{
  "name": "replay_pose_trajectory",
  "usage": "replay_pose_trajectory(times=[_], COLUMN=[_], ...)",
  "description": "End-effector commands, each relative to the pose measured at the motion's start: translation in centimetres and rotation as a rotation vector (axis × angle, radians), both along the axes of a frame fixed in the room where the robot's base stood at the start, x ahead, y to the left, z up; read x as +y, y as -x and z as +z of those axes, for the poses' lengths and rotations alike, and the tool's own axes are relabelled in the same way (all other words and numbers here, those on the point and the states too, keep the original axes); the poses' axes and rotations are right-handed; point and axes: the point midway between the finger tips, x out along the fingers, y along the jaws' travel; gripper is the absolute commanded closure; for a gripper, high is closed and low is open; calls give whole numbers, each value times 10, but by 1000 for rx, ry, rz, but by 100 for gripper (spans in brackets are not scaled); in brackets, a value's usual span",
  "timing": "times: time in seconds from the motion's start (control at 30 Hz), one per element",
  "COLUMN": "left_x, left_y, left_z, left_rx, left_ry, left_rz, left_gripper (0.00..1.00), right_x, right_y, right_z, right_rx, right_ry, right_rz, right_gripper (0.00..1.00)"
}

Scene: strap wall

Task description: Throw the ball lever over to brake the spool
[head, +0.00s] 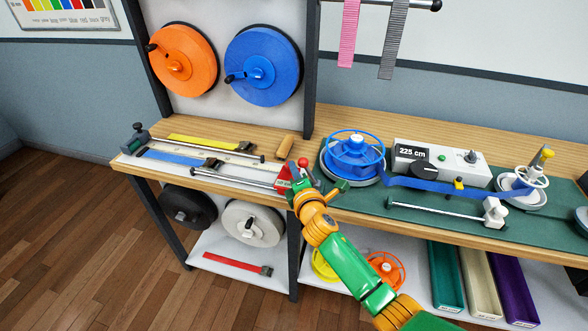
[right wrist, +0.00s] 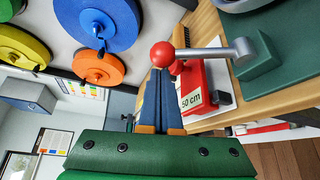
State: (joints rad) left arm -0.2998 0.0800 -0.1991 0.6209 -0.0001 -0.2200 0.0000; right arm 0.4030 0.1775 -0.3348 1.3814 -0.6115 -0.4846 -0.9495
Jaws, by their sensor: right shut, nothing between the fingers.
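The ball lever's red ball (head: 303,162) shows just past my right gripper (head: 296,174) in the head view. In the right wrist view the ball (right wrist: 163,54) sits at the tips of my right gripper's blue fingers (right wrist: 162,76), which are shut with nothing between them. I cannot tell whether they touch the ball. The lever's grey rod (right wrist: 212,53) runs right from the ball to a dark green block (right wrist: 258,62). The blue spool (head: 352,160) with its ring-shaped wheel stands right of my gripper on the bench. My left gripper is not in view.
A red block marked 50 cm (right wrist: 192,88) is close beside the fingers. Blue strap (head: 430,187) runs right from the spool, past a 225 cm counter (head: 411,153). Orange (head: 182,60) and blue reels (head: 262,66) hang on the panel behind.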

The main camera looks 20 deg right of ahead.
Motion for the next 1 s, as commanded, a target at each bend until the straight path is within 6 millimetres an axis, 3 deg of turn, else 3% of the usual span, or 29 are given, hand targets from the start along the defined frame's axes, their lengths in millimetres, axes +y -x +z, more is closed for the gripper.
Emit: replay_pose_trajectory(times=[0.67,1.0], left_x=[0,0], left_y=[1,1], left_z=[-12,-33], left_rx=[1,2], left_ry=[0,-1], left_rz=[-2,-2], left_gripper=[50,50], right_x=[-8,-19], right_y=[5,13], right_z=[5,9], right_rx=[-67,-166], right_ry=[-99,-244], right_rz=[-1,-2], right_gripper=[100,100])
